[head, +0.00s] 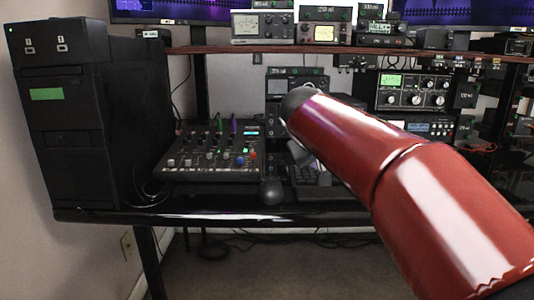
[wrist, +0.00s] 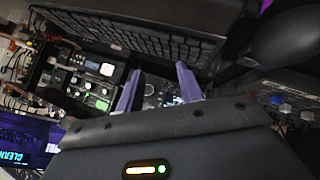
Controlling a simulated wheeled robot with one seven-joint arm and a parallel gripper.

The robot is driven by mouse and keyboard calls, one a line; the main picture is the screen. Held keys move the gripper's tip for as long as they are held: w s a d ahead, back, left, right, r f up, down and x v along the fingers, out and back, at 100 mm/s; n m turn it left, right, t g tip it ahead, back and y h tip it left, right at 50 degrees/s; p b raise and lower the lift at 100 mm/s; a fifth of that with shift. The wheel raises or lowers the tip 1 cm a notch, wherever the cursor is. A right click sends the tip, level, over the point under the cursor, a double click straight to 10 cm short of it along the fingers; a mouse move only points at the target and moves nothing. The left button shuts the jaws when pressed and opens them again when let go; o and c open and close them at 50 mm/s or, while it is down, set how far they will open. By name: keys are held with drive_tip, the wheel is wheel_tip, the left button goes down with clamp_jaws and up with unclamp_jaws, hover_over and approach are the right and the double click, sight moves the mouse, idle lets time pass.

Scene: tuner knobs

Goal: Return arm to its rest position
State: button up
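My red arm reaches in from the lower right in the head view and covers part of the desk behind it. My gripper (wrist: 160,85) shows in the wrist view as two grey-purple fingers spread apart, with nothing visible held between them. In the head view the gripper is mostly hidden behind the arm, and only a grey part (head: 303,155) shows above the desk, right of the mixer (head: 208,158). The mixer has several knobs and sliders, and its edge shows at the right of the wrist view (wrist: 285,105).
A black computer tower (head: 70,115) stands at the left end of the glossy black desk (head: 210,214). Radio units (head: 412,92) stand at the right, partly behind my arm. A shelf (head: 225,49) bears more instruments. A keyboard (wrist: 125,40) lies close to the fingers. Floor (head: 270,265) in front is clear.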

drive_tip(key=s+d+f+g+y, duration=0.1)
drive_tip(key=s+f, duration=0.5)
drive_tip(key=s, duration=0.4)
drive_tip(key=s+f+m+g+y+p, duration=0.1)
drive_tip(key=s+f+y, duration=0.1)
drive_tip(key=s+f, duration=0.4)
drive_tip(key=s+d+f+m+g+y+p, duration=0.1)
drive_tip(key=s+f, duration=0.5)
drive_tip(key=s, duration=0.8)
drive_tip(key=shift+d, duration=0.35)
drive_tip(key=shift+c, duration=0.5)
idle(0.9)
